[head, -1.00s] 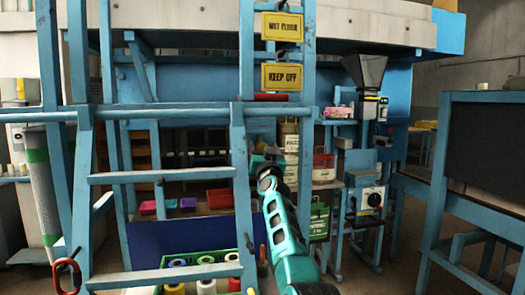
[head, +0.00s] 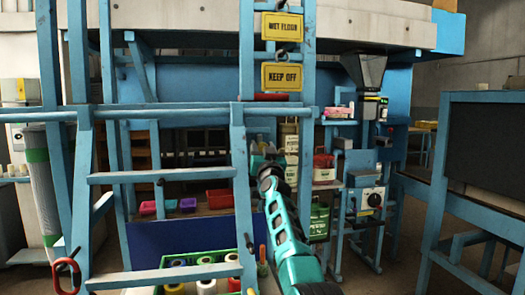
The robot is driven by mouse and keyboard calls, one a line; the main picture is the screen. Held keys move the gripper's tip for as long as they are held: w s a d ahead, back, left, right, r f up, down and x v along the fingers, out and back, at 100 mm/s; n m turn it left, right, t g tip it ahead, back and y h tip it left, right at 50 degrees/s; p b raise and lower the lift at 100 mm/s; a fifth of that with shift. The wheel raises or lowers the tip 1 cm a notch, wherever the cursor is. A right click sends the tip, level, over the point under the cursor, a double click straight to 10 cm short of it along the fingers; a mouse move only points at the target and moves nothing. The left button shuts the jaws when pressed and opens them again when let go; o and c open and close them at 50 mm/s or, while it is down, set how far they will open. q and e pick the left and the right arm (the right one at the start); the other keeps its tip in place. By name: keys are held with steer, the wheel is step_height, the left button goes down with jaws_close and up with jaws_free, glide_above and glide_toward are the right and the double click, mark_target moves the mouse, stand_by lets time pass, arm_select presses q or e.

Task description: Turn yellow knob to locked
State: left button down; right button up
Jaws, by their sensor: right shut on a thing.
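My right arm, teal and black, comes up from the bottom centre. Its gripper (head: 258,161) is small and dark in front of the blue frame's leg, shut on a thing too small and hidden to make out. I cannot pick out a yellow knob with certainty. A white and blue machine (head: 370,200) at the right carries a dark round dial, partly in shade. My left gripper is not in view.
A blue ladder-like frame (head: 165,178) stands close in front at the left. Yellow signs (head: 282,76) hang above the gripper. A green crate (head: 225,271) with several rolls sits low in the centre. A dark board (head: 487,145) stands at the right.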

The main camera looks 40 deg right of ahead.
steer(key=n+t+y, duration=0.1)
steer(key=n, duration=0.3)
steer(key=shift+f+y+b, duration=0.1)
steer(key=shift+y+b, duration=0.25)
steer(key=shift+y, duration=0.05)
steer(key=n+y, duration=0.1)
steer(key=n, duration=0.2)
steer(key=n+y+p, duration=0.1)
steer(key=n, duration=0.1)
steer(key=n+y+p, duration=0.1)
steer(key=p, duration=0.1)
steer(key=shift+r+n+t, duration=0.3)
steer(key=shift+n, duration=0.1)
steer(key=shift+n+y+p, duration=0.4)
steer(key=shift+n+p, duration=0.05)
steer(key=shift+n, duration=0.15)
steer(key=n+y+p, duration=0.2)
steer(key=n+p, duration=0.1)
steer(key=n, duration=0.1)
steer(key=shift+n+p, duration=0.3)
steer(key=shift+p, duration=0.1)
steer(key=shift+f+n+g+y+p, duration=0.15)
steer(key=shift+n+g+y+p, duration=0.3)
steer(key=shift+n, duration=0.55)
steer(key=shift+a+f+n+g+y, duration=0.1)
steer(key=shift+n+g+y, duration=0.2)
steer(key=shift+n, duration=0.7)
steer(key=shift+f+n+g+y, duration=0.15)
steer(key=shift+n+g, duration=0.2)
steer(key=shift+n, duration=0.65)
